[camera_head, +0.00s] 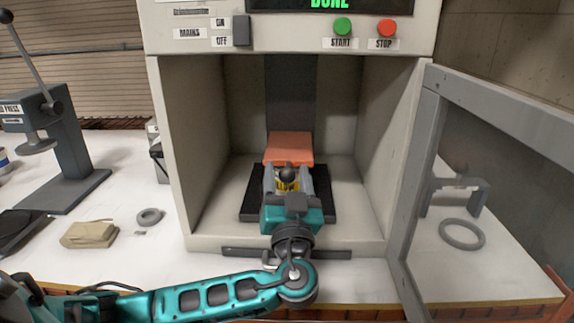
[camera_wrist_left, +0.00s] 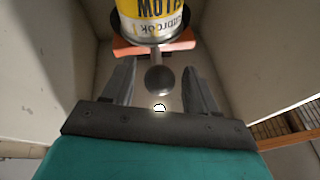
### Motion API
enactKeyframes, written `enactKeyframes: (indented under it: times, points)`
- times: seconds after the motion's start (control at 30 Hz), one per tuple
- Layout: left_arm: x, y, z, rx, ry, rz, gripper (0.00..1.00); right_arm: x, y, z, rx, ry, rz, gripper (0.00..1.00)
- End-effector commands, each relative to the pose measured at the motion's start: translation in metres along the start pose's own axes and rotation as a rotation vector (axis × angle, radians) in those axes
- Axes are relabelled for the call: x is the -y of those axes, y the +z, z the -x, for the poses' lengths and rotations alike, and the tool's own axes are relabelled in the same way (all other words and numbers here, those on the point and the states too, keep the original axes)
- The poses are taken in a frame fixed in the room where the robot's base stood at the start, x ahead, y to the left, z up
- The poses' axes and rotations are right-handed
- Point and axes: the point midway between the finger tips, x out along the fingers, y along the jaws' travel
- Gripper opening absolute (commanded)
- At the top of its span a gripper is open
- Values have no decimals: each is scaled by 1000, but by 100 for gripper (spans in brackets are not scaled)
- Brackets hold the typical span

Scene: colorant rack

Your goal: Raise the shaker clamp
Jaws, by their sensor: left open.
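The shaker clamp is an orange plate (camera_head: 289,146) in front of a dark upright column (camera_head: 291,90) inside the cabinet. It also shows in the left wrist view (camera_wrist_left: 126,47). A dark ball knob (camera_head: 287,174) on a short stem sits in front of it. A yellow-labelled can (camera_wrist_left: 158,12) is close to the plate, mostly hidden by my gripper in the head view. My left gripper (camera_head: 288,169) reaches into the cabinet, open. In the left wrist view the ball (camera_wrist_left: 159,80) lies between its fingers, with gaps on both sides. My right gripper is not in view.
The shaker cabinet (camera_head: 181,150) has its framed door (camera_head: 420,150) swung open at the right. A display reading DONE, a green START button (camera_head: 343,26) and a red STOP button (camera_head: 387,28) are above. A press (camera_head: 68,140) and a folded cloth (camera_head: 89,234) are at the left.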

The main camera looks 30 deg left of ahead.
Motion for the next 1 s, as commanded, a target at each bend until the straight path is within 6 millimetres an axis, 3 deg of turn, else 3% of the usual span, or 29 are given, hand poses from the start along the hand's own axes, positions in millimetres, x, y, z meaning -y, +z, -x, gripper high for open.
enactKeyframes:
  times: [0.33, 0.9, 1.0]
  points:
    - [0, 1, -6, 1, 1, 0, 58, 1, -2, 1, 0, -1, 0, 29]
    - [0, 1, -5, 1, 1, 0, 4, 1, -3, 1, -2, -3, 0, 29]
    - [0, 1, -5, 1, 1, 0, 0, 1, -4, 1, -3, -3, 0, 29]
